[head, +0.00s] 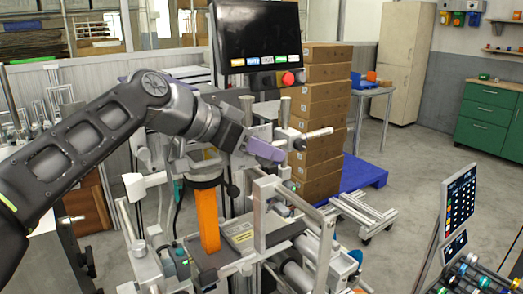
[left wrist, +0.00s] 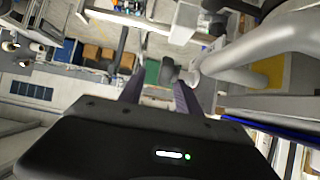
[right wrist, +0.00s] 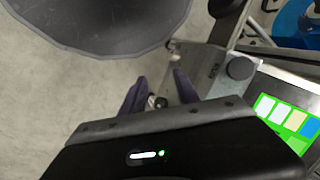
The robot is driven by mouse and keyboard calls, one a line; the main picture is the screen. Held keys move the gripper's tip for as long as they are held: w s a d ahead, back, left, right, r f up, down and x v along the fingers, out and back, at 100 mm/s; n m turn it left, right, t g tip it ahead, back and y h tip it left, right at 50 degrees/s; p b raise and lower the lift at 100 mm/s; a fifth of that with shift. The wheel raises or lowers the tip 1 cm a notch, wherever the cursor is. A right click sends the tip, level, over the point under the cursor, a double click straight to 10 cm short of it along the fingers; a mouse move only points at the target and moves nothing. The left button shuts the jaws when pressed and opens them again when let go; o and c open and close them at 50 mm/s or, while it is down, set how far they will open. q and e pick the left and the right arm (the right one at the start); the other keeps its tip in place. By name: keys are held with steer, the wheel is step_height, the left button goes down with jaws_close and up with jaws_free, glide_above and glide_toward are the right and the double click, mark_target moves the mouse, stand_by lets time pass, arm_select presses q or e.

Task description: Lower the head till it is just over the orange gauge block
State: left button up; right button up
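The orange gauge block (head: 208,222) stands upright on the machine's base plate. The head (head: 203,176), a pale part with a dark round underside, is directly above it; I cannot tell whether there is a gap between them. My left gripper (head: 266,150), with purple fingers, is to the right of the head beside a pale bar handle (head: 312,136). In the left wrist view its fingers (left wrist: 158,82) are apart, with a dark knob (left wrist: 168,71) on a grey tube just past the tips. My right gripper (right wrist: 158,88) is open and empty; it is not in the head view.
A monitor (head: 257,35) and a red button (head: 288,78) are behind the machine. Stacked cardboard boxes (head: 320,125) stand on a blue pallet (head: 362,174). A tilted control screen (head: 458,208) is at the right. Open floor (head: 410,165) lies between.

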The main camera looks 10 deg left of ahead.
arm_select(q)
steer(key=shift+a+f, duration=0.1)
steer(key=shift+f, duration=0.05)
steer(key=shift+a, duration=0.1)
steer(key=shift+a, duration=0.15)
steer(key=v, duration=0.7)
steer(key=shift+s+r, duration=0.2)
steer(key=shift+r, duration=0.05)
